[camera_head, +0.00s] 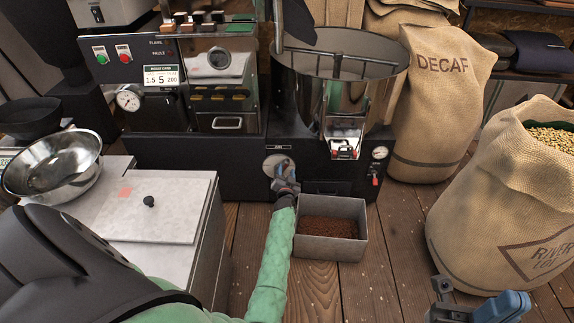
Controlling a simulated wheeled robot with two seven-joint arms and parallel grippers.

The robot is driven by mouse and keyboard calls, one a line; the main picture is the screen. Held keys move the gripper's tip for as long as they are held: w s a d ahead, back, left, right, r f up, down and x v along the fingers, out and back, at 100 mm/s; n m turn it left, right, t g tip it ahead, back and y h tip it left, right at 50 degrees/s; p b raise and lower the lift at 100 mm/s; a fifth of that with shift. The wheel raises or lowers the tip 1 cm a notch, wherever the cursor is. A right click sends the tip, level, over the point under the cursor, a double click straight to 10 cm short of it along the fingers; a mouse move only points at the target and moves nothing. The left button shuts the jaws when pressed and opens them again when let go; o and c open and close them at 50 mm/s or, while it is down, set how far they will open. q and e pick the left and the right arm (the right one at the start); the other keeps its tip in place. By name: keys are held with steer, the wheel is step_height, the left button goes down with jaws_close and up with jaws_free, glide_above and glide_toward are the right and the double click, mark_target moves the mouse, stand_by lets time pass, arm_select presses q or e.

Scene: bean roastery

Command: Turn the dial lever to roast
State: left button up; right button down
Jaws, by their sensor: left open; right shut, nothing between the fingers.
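The round pale dial plate (271,161) is on the black front panel of the roaster, left of the roaster's drum. My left gripper (284,174) is right in front of it, at the end of my green-sleeved arm, and covers its right and lower part. It is open around or beside the dial lever; I cannot make out the lever or any contact. My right gripper (447,296) is at the bottom right, low over the wooden floor, shut and empty, and away from the dial.
A grey bin (330,250) of brown grounds or beans stands on the floor just right of my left forearm. A white-topped cabinet (165,205) with a steel bowl (52,165) is at left. Burlap sacks (515,195) stand at right. Floor between bin and sacks is clear.

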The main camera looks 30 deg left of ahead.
mark_target(287, 165)
arm_select(q)
steer(key=shift+b+x, duration=0.55)
steer(key=shift+x, duration=2.2)
jaws_close()
